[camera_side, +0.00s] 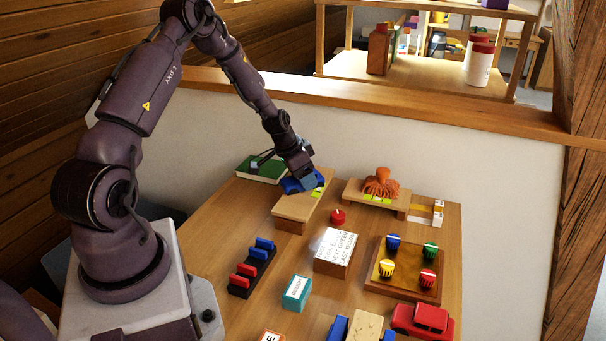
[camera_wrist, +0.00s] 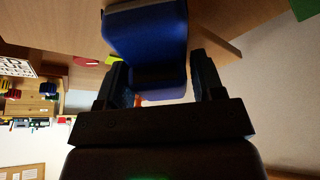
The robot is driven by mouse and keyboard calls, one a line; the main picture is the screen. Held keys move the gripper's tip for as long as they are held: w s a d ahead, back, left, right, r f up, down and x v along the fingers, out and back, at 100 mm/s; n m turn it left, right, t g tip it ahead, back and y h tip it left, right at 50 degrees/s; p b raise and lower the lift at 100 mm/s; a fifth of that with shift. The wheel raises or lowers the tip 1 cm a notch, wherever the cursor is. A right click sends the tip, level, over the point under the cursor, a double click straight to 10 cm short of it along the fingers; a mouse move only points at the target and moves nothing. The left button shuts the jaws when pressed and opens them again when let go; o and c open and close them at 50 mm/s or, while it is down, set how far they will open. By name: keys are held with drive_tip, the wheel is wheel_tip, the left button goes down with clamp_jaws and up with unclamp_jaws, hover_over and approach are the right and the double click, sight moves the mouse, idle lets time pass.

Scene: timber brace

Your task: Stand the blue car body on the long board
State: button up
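The blue car body (camera_side: 291,186) is at the far end of a long pale wooden board (camera_side: 294,208), which is raised on a block. I cannot tell whether it rests on the board or is held just above it. My gripper (camera_side: 302,174) is over that end, tilted.
A green book (camera_side: 262,168) lies behind the board. To the right, a second raised board holds an orange figure (camera_side: 381,184). A red knob (camera_side: 338,216), a lettered box (camera_side: 335,246), a tray of coloured knobs (camera_side: 432,292) and a red car (camera_side: 422,321) stand nearer.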

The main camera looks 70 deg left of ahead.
drive_tip(key=shift+o, duration=1.1)
drive_tip(key=shift+r, duration=0.3)
drive_tip(key=v, duration=1.1)
drive_tip(key=d+r, duration=0.8)
drive_tip(key=s+d+r, duration=0.5)
drive_tip(key=s+d, duration=0.3)
drive_tip(key=s+d+r+t, duration=0.1)
drive_tip(key=s+d+r, duration=0.4)
drive_tip(key=s+d, duration=0.3)
drive_tip(key=shift+d, duration=0.8)
